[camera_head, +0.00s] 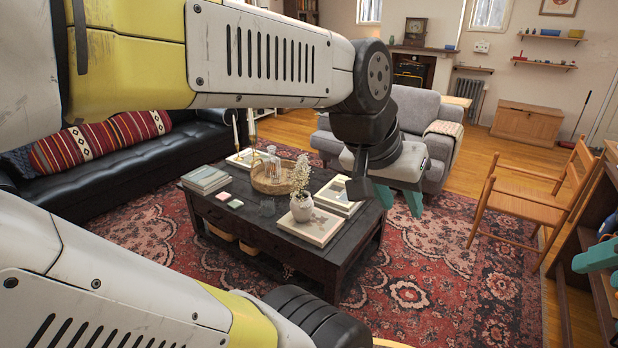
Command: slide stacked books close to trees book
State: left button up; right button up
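Stacked books (206,179) lie at the left end of the dark coffee table (283,258). Another stack (339,195) lies at its right end, beside a large flat book (310,228) at the front edge. A further book (243,158) lies at the back. The covers are too small to tell which is the trees book. My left gripper (400,199) hangs right of the table in the picture, apart from the books; its teal fingers are spread and empty.
The table also bears a woven tray (268,185) with glassware, a white vase (302,207) with a plant, and small coasters. A black sofa (95,178), a grey armchair (408,120) and a wooden chair (535,195) stand around. The patterned rug (440,285) right of the table is clear.

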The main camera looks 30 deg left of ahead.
aim_at(203, 180)
jog(key=u, duration=1.9)
